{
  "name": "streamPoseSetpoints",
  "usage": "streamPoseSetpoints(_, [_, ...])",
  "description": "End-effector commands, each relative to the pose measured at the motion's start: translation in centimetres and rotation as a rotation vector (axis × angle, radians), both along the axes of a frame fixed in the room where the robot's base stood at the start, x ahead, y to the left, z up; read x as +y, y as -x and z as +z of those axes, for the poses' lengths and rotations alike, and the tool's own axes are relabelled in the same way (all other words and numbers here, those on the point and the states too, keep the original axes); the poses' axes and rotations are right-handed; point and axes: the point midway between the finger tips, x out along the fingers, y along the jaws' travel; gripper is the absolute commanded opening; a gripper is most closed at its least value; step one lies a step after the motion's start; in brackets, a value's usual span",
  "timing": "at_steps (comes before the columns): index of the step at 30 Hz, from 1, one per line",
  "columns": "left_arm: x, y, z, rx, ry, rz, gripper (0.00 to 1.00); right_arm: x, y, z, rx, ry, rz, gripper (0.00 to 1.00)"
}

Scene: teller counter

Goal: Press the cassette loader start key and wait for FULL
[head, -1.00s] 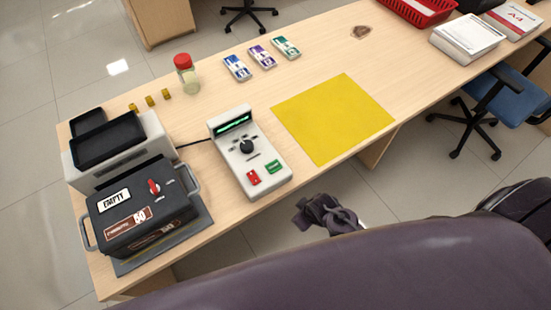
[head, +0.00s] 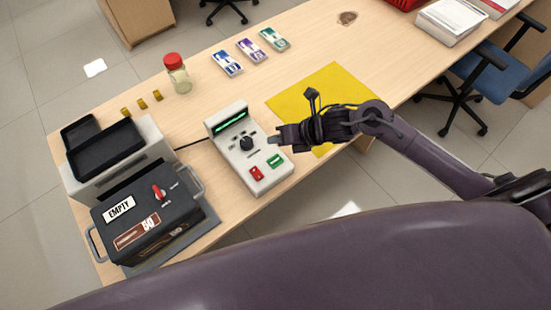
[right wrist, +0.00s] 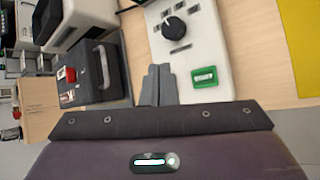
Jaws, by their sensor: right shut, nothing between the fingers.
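The control box (head: 240,130), pale grey with a lit green display (head: 231,122) and a black knob (head: 246,143), stands on the counter. A green key (head: 274,160) and a red key (head: 257,173) sit at its near end. The dark cassette (head: 150,212) stands at the left with a white EMPTY label (head: 119,208) and a red switch. My right gripper (head: 277,136) is shut and empty, above the right side of the box near the green key. The right wrist view shows its closed fingers (right wrist: 158,85) left of the green key (right wrist: 204,77), apparently apart from it. My left gripper is not in view.
A grey machine with black trays (head: 106,151) stands behind the cassette. A yellow mat (head: 300,100) lies right of the box, partly under my right arm. A red-lidded jar (head: 176,75) and several bundled packs (head: 251,50) stand farther back.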

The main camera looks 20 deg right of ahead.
Motion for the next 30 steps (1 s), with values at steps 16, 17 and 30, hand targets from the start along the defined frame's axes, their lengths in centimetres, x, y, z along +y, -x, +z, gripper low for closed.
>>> streamPoseSetpoints(16, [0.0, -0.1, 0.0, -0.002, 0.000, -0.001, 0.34, -0.6, 0.4, 0.1, -0.047, 0.045, 0.124, 0.00])
streamPoseSetpoints(17, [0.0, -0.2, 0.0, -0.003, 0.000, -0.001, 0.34, -0.6, 0.4, 0.0, -0.047, 0.045, 0.124, 0.00])
streamPoseSetpoints(30, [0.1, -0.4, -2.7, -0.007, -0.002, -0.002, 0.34, -0.5, 0.4, -4.2, -0.045, 0.044, 0.120, 0.00])
